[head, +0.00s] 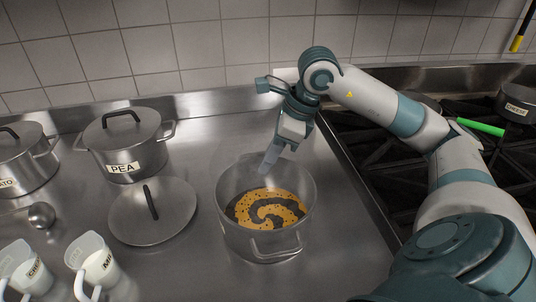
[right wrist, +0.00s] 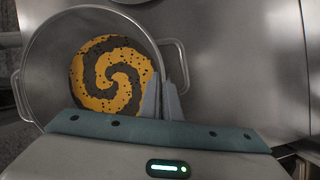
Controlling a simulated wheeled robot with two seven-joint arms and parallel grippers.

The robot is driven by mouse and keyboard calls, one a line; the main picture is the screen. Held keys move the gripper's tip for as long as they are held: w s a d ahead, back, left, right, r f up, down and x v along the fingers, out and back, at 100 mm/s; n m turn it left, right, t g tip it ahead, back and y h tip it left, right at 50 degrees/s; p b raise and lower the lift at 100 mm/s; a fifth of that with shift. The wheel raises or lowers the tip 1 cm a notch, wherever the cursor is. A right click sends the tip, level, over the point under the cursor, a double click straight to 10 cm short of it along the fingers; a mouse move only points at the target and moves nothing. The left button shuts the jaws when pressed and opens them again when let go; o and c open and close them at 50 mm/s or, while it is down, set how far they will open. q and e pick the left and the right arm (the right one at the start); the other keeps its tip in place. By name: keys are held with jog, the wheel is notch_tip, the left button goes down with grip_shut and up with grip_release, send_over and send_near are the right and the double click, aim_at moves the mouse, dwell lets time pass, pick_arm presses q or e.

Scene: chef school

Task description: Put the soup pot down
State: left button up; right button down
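The soup pot (head: 236,235) is a steel pot with an orange and black swirled soup (head: 266,208) inside. It is upright on or just above the steel counter, left of the stove; I cannot tell if its base touches. My right gripper (head: 268,162) reaches down to the pot's far rim. In the right wrist view its two fingers (right wrist: 162,100) are close together with the pot's wall (right wrist: 48,60) between them, so it looks shut on the rim. One side handle (head: 277,248) faces front. My left gripper is not in view.
A loose lid (head: 176,222) lies left of the pot. A lidded pot labelled PEA (head: 138,150) and another lidded pot (head: 22,165) stand farther left. White jugs (head: 98,262) and a ladle (head: 41,215) are at the left. The stove (head: 385,160) is at the right. Counter in front is clear.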

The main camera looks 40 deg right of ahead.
dwell(0.3)
jog(key=c, duration=2)
grip_release()
jog(key=shift+r, duration=0.15)
jog(key=v, duration=1.2)
jog(key=shift+b, duration=0.3)
jog(key=shift+s+a+f, duration=0.1)
jog(key=shift+s+f, duration=0.1)
